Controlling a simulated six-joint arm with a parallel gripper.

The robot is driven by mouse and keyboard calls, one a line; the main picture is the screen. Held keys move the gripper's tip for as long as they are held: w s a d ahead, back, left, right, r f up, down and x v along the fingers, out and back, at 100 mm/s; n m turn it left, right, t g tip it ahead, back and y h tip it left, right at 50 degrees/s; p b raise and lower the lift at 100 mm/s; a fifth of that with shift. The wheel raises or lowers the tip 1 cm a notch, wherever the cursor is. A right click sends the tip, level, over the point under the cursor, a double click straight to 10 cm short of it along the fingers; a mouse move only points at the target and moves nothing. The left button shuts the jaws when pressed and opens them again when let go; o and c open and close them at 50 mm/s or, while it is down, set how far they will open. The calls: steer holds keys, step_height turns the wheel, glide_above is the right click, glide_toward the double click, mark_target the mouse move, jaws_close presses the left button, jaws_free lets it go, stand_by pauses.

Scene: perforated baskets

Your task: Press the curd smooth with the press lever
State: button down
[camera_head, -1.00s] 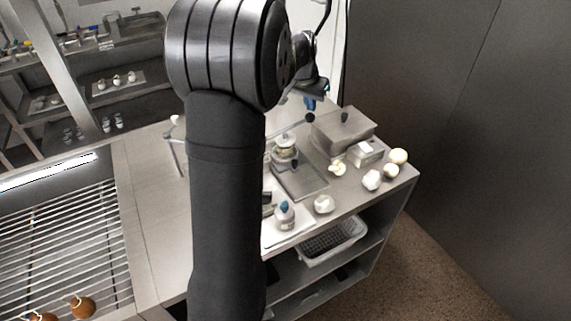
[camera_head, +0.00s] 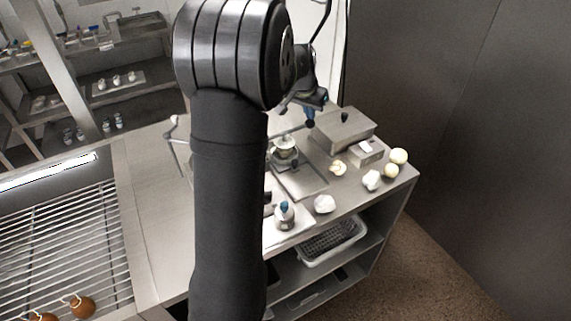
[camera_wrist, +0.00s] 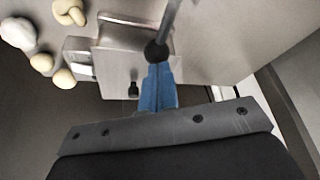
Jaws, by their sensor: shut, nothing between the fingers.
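The press lever (camera_wrist: 171,17) is a thin grey rod with a black ball knob (camera_head: 310,124) at its end. My gripper (camera_head: 310,115) has blue fingers and is shut. Its tips are right at the knob, just above it in the head view; the wrist view shows the fingers (camera_wrist: 155,70) close against the knob, and I cannot tell whether they touch. A round pot-like vessel with a pale top (camera_head: 285,142) stands beside the lever on the counter; the curd itself is too small to make out.
A steel box (camera_head: 340,133) with a black knob stands right of the lever. Several pale round lumps (camera_head: 372,180) lie near the counter's right edge. A flat steel tray (camera_head: 300,181) and a blue-topped bottle (camera_head: 284,215) are in front. A white basket (camera_head: 333,243) sits on the lower shelf.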

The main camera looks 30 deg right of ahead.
steer(key=shift+f, duration=0.3)
steer(key=shift+r, duration=2.3)
steer(key=shift+r, duration=2.5)
steer(key=shift+f, duration=0.1)
steer(key=shift+f, duration=3.4)
